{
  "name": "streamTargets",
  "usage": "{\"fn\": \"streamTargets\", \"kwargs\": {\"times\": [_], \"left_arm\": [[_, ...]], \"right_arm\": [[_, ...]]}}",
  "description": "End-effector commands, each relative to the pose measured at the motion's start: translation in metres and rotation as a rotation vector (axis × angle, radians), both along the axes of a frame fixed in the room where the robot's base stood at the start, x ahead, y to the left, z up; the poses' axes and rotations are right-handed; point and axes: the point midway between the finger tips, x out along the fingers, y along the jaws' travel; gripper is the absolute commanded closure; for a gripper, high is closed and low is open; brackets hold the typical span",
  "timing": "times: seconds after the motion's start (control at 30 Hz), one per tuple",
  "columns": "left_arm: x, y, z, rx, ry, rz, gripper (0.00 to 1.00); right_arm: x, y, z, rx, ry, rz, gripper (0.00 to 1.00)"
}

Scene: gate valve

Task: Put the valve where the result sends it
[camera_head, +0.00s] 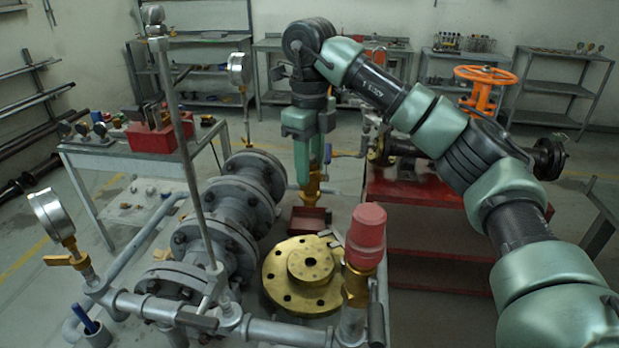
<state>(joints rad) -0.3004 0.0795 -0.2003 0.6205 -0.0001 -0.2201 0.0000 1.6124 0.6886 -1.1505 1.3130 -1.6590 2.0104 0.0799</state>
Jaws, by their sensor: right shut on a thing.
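My right arm reaches in from the right, and its gripper (313,168) points straight down near the middle of the view. It is shut on a small brass valve (312,187), with a blue part beside the fingers. The held valve is upright above a small dark red open box (308,221). I cannot tell whether it touches the box. A larger valve with an orange handwheel (486,76) lies on a red cart (420,188) to the right. My left gripper is not in view.
Flanged grey piping (240,205) with pressure gauges (50,215) fills the left foreground. A brass flange (300,285) and a red-capped brass fitting (366,238) stand in front. A grey bench (88,150) holds a red box (155,137). Shelves line the back wall.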

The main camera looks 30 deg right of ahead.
Motion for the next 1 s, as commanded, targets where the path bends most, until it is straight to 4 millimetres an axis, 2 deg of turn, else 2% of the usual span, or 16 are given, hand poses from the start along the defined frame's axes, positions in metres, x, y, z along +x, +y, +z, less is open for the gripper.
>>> {"fn": "streamTargets", "kwargs": {"times": [0.1,1.0], "left_arm": [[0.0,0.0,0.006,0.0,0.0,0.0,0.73],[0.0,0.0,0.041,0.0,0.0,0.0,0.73]], "right_arm": [[0.0,0.0,0.008,0.001,-0.002,0.001,1.0],[0.0,0.0,0.042,0.001,-0.002,0.0,1.0]]}}
